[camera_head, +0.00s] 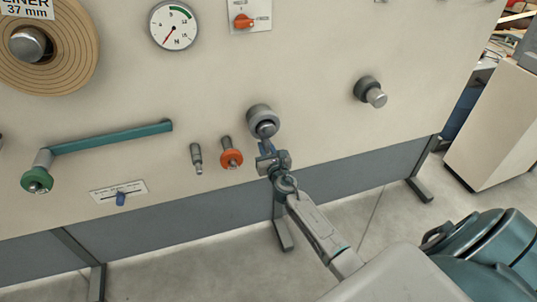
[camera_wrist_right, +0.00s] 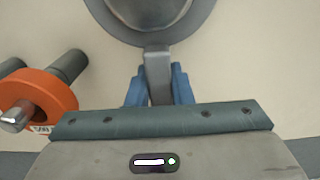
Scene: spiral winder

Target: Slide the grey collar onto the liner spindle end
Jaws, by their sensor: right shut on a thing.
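The grey collar (camera_head: 260,112) is at the middle of the machine panel, and it shows as a grey ring at the top of the right wrist view (camera_wrist_right: 207,18). A rounded metal end (camera_head: 267,129) shows within the ring; I cannot tell how deep the ring sits around it. My right gripper (camera_head: 267,150) is just below. Its blue fingers are shut on the collar's flat grey tab (camera_wrist_right: 159,75). The liner roll (camera_head: 75,65), labelled "LINER 37 mm", is at the upper left around a metal spindle end (camera_head: 28,44). My left gripper is out of view.
An orange-ringed peg (camera_head: 231,158) and a small grey peg (camera_head: 196,158) stick out left of my right gripper. A teal crank (camera_head: 110,138) is further left. Another metal-ended shaft (camera_head: 375,96) stands to the right. A gauge (camera_head: 175,25) is above.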

